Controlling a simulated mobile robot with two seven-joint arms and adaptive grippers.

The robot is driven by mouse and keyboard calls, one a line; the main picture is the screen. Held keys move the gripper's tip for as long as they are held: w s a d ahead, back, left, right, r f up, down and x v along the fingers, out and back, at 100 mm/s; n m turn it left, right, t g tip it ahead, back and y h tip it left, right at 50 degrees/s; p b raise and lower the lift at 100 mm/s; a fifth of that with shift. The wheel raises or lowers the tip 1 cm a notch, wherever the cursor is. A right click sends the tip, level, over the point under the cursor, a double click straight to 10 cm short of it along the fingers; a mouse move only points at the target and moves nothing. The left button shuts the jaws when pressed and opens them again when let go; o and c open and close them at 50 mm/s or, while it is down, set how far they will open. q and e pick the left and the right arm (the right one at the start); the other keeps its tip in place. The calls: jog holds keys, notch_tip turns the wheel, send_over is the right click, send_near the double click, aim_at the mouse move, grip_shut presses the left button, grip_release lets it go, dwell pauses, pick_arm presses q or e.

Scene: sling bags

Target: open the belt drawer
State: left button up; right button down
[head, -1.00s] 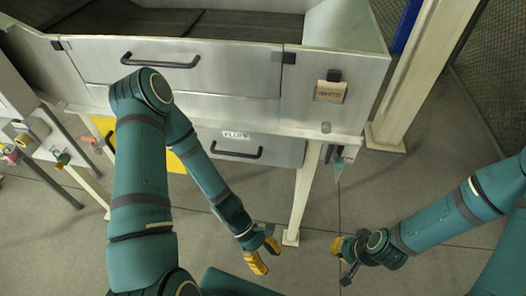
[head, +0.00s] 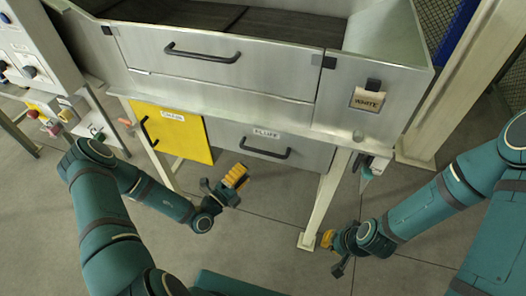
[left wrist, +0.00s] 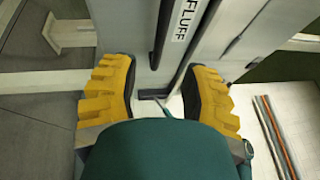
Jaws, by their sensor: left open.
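A grey drawer (head: 300,150) labelled FLUFF, with a black bar handle (head: 268,153), is under the metal cabinet. A wide upper drawer front (head: 270,68) has its own black handle (head: 203,55). Both look closed. I can read no belt label. My left gripper (head: 236,178) is open and empty, just below and left of the FLUFF handle. In the left wrist view its yellow fingers (left wrist: 160,92) are spread, with the FLUFF label (left wrist: 184,18) and dark bars ahead. My right gripper (head: 333,248) hangs low at right; its jaw opening is unclear.
A yellow door (head: 185,135) with a black handle is left of the FLUFF drawer. A pale leg (head: 325,195) stands between my grippers. Open floor (head: 270,225) lies below the drawer.

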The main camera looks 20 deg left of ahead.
aim_at(263, 152)
pick_arm(q)
jog(key=x, duration=1)
grip_shut()
